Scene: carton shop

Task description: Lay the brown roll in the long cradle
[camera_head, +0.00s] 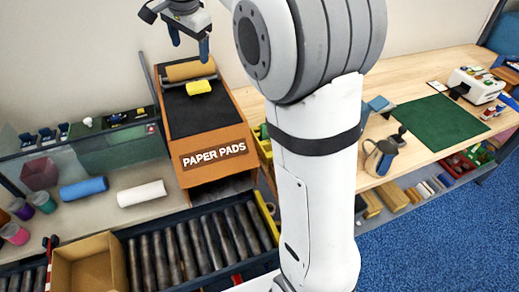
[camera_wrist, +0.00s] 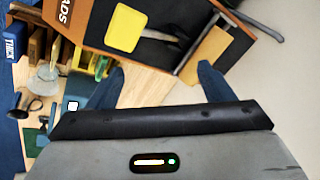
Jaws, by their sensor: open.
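A brown roll (camera_head: 190,70) lies across the top end of the dark sloped bed of the "PAPER PADS" stand, behind a thin grey bar. In the wrist view a flat-looking tan-brown shape (camera_wrist: 208,52) beyond a grey bar appears to be the same roll. My gripper (camera_head: 190,46) is open and empty, with its blue fingers pointing down above the roll in the head view. In the wrist view my gripper (camera_wrist: 157,74) has its fingers spread, with no object between them. I cannot pick out a long cradle with certainty.
A blue roll (camera_head: 84,189) and a white roll (camera_head: 142,193) lie on the left counter. An open carton (camera_head: 88,265) sits by the roller conveyor (camera_head: 195,248).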

